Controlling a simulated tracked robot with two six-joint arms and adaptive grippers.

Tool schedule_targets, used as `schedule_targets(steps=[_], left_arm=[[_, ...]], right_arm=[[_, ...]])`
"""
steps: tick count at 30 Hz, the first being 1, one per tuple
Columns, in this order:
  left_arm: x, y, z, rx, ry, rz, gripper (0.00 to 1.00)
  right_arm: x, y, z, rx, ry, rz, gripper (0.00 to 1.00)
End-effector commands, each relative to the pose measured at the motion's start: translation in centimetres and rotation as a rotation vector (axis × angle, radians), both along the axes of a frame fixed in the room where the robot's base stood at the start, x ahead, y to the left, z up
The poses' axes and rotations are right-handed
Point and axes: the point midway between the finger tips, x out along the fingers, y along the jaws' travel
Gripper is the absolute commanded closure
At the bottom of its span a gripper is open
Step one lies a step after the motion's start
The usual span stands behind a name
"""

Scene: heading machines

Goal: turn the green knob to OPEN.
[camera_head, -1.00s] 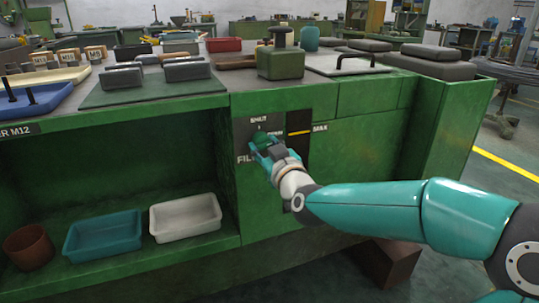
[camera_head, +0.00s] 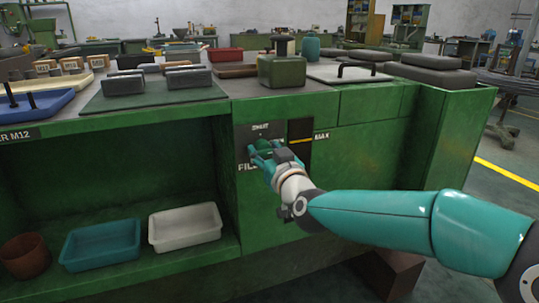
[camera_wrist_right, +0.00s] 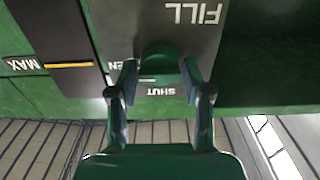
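The green knob (camera_head: 264,143) sits on a dark plate on the front of the green machine, partly hidden by my right gripper in the head view. SHUT is printed above it and FILL below. My right gripper (camera_head: 259,151) is at the knob. In the right wrist view, which is upside down, the knob (camera_wrist_right: 158,58) stands between the two fingers of the gripper (camera_wrist_right: 158,76). The fingers are spread, with a narrow gap on each side. The OPEN label (camera_wrist_right: 115,65) is partly covered by a finger. Which way the knob points is unclear. My left gripper is out of view.
A dark strip with a yellow line marked MAX (camera_head: 300,141) is right of the plate. A teal tray (camera_head: 100,246) and a white tray (camera_head: 185,227) lie on the lower shelf. A green block with a post (camera_head: 282,71) stands on the top above the knob.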

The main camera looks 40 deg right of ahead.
Motion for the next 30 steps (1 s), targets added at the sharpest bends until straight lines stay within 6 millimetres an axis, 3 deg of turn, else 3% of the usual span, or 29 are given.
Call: schedule_targets(steps=[2,11,16,30], left_arm=[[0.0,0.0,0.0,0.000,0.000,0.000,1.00],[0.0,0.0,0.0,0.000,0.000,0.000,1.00],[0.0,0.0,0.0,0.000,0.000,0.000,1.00],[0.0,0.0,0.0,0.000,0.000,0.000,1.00]], right_arm=[[0.0,0.0,-0.2,0.001,0.004,0.000,0.34],[-0.1,0.0,-0.4,0.003,0.009,0.000,0.34],[-1.1,0.2,-0.4,0.003,0.008,-0.001,0.34],[-9.6,2.3,-0.4,0.002,0.006,0.001,0.34]])
